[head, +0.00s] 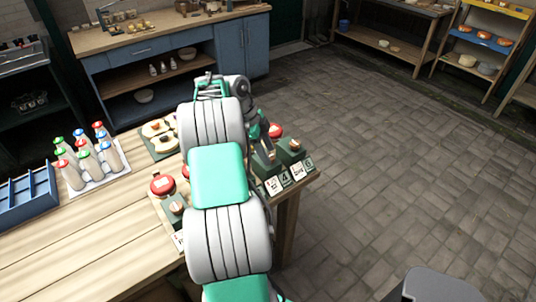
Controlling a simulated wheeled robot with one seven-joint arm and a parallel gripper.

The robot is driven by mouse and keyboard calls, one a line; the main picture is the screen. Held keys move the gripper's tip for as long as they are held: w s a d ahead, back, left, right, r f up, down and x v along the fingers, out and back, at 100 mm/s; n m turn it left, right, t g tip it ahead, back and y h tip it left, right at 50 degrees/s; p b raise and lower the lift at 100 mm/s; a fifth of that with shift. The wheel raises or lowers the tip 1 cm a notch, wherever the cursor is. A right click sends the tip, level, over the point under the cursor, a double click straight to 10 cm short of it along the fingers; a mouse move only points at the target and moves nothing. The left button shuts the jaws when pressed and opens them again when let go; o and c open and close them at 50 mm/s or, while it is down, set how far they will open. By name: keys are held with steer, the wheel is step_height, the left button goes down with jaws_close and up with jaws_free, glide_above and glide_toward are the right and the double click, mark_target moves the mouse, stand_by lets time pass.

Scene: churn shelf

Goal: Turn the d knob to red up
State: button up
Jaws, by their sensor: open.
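Small dark-green units with knobs stand at the right end of the wooden table (60,240). A round red knob (275,130) and a small wooden-coloured knob (294,146) show right of my arm. White letter cards (285,179) are on the fronts of the right-hand units; their letters are too small to read surely, so I cannot tell which knob is d. Another red knob (163,184) and a wooden-coloured knob (177,207) show left of my arm. My gripper (264,146) is over the right-hand units, open, with its fingertips largely hidden. I cannot tell whether it touches a knob.
A tray of white bottles with coloured caps (88,158), a blue divided bin (22,196) and a green board with pale round pieces (158,136) are left of my arm. A blue cabinet (185,50) stands behind.

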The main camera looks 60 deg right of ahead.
steer(key=shift+s+f, duration=0.2)
steer(key=shift+f, duration=0.3)
jaws_close()
